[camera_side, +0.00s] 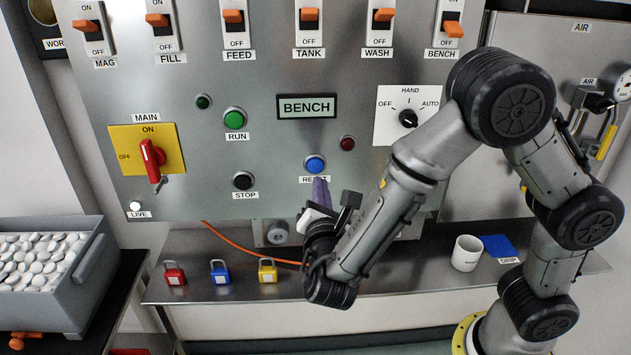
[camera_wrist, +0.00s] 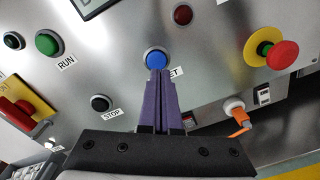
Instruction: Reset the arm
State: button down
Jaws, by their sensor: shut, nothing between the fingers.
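The blue RESET button (camera_side: 315,165) is on the steel control panel (camera_side: 275,75), below the BENCH display (camera_side: 307,107). It also shows in the wrist view (camera_wrist: 156,59), with its label partly covered by my fingers. My gripper (camera_side: 319,183) is shut and empty, its purple fingers together and pointing at the panel. In the wrist view the fingertips (camera_wrist: 160,74) overlap the lower edge of the blue button. I cannot tell whether they touch it.
A green RUN button (camera_side: 235,119) and black STOP button (camera_side: 243,181) are to the left. A red mushroom button (camera_wrist: 283,55) and orange plug (camera_wrist: 238,118) are to the right in the wrist view. Padlocks (camera_side: 220,272) and a white mug (camera_side: 466,253) stand on the shelf below.

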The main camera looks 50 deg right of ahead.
jog(key=s+d+m+g+y, duration=0.3)
jog(key=s+d+m+g, duration=0.75)
jog(key=s+d, duration=0.3)
jog(key=s+a+r+m+t+y, duration=0.1)
jog(key=s+a+m+t+y, duration=0.2)
jog(key=s+a+m+y, duration=0.5)
jog(key=shift+s+a+r+m+t+y, duration=0.25)
jog(key=shift+a+r+m+t+y, duration=0.1)
jog(key=shift+m+y, duration=0.7)
